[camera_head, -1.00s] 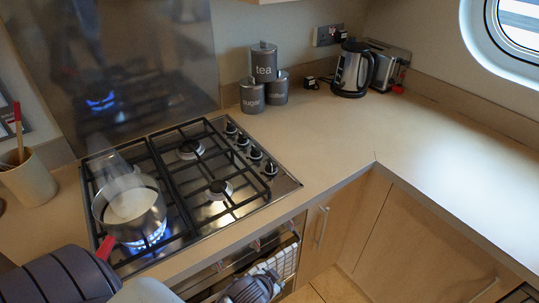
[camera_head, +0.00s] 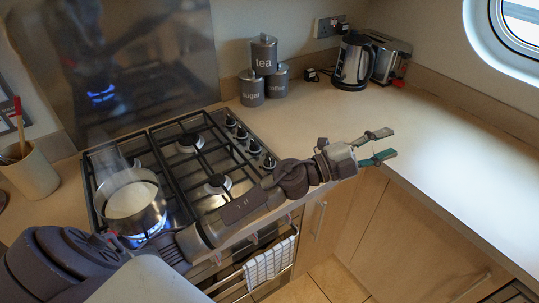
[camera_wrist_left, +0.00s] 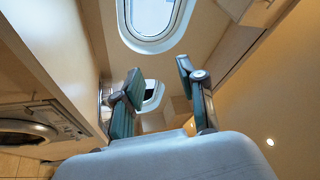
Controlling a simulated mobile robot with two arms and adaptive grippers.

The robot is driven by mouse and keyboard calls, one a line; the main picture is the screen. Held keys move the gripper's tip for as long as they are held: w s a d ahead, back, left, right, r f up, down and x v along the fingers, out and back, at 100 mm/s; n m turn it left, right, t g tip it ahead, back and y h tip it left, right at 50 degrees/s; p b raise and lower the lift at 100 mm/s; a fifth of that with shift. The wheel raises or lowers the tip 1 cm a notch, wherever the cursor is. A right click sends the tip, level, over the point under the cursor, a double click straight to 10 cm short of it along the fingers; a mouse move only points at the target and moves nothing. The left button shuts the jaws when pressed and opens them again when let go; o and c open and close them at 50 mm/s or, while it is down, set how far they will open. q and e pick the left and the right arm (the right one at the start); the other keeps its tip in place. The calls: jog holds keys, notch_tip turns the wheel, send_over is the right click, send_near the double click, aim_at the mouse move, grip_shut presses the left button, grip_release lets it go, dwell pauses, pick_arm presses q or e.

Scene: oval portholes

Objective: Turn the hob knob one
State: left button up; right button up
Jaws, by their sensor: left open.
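The hob (camera_head: 205,165) is set in the counter at the left. Its several black knobs (camera_head: 241,133) stand in a row along its right side. I cannot tell which one is knob one. A pan (camera_head: 131,204) with pale contents sits on the front left burner, with blue flame under it. My left arm reaches across the front of the hob. My left gripper (camera_head: 392,143) is open and empty, right of the knobs, above the counter's inner corner. Its teal-padded fingers also show apart in the left wrist view (camera_wrist_left: 160,72). My right gripper is not in view.
Grey canisters (camera_head: 264,70), a kettle (camera_head: 353,60) and a toaster (camera_head: 391,60) stand along the back wall. A utensil pot (camera_head: 30,172) is at the far left. A checked towel (camera_head: 270,262) hangs below the hob. The right counter (camera_head: 440,125) is clear.

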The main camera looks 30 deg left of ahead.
pick_arm(q)
jog(key=w+d+f+m+g+h, duration=0.1)
jog(key=d+f+m+g, duration=0.1)
jog(key=m+g, duration=0.3)
jog(key=n+g+y, duration=0.1)
jog(key=g+y, duration=1)
jog(key=y, duration=0.4)
send_near(269, 158)
jog(key=f+p, duration=0.1)
jog(key=f, duration=0.2)
jog(key=f+p, duration=0.2)
jog(key=f, duration=0.2)
jog(key=shift+s+d+f+p, duration=0.1)
jog(key=shift+d+f+p, duration=0.1)
jog(key=shift+f+p, duration=0.1)
jog(key=shift+f, duration=0.65)
